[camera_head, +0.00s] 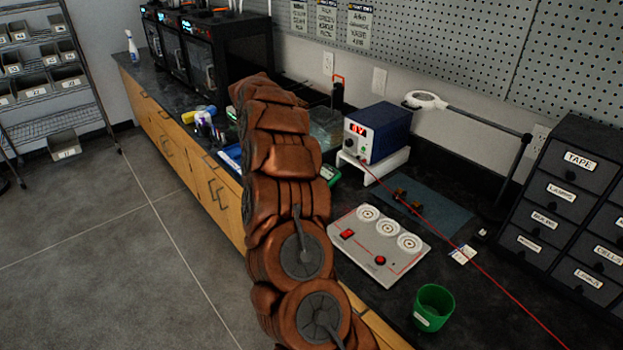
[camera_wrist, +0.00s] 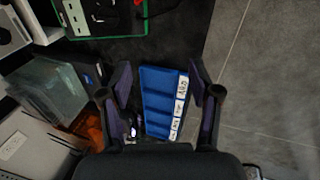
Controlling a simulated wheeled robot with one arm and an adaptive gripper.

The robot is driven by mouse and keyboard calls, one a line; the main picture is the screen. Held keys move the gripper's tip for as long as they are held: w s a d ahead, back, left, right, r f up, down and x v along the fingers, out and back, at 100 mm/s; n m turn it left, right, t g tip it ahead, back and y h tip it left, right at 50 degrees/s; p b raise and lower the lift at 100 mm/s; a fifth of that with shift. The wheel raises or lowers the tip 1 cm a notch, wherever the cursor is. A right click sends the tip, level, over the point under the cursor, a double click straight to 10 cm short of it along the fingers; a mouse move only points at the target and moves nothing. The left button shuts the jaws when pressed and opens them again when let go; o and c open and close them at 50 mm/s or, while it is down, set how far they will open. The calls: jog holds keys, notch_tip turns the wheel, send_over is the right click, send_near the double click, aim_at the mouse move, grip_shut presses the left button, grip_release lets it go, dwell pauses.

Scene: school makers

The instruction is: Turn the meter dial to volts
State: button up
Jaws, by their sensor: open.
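A green-edged device with a dark face, likely the meter (camera_wrist: 101,14), is at the top of the wrist view, cut off by the frame edge. A red lead shows at its right. I cannot read its dial setting. In the head view, a green-edged piece of it (camera_head: 330,174) shows beside my arm, which hides the rest. My gripper (camera_wrist: 160,69) is open with nothing visible between its fingers. It is over a blue divided tray (camera_wrist: 158,76), apart from the meter. In the head view my arm hides the gripper.
A blue power supply (camera_head: 377,131) stands on a white stand behind my arm. A panel with three round white dials (camera_head: 379,245), a green cup (camera_head: 433,307) and labelled drawers (camera_head: 570,190) are to the right. A clear box (camera_wrist: 45,88) is left of the fingers.

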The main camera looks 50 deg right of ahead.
jog(key=shift+m+g+h, duration=0.3)
jog(key=shift+g+h, duration=0.1)
jog(key=shift+h, duration=0.3)
jog(key=shift+s+d+f+p, duration=0.3)
jog(key=shift+d+f+p, duration=0.2)
jog(key=shift+d+f, duration=1.35)
jog(key=shift+s+d+f+p, duration=0.4)
jog(key=shift+d+f, duration=1.1)
jog(key=shift+d, duration=0.7)
jog(key=shift+s+d+f+p, duration=0.25)
jog(key=shift+d+f+p, duration=0.3)
jog(key=shift+d+f, duration=1.3)
jog(key=shift+d+r, duration=0.15)
jog(key=shift+r, duration=0.05)
jog(key=c, duration=1.1)
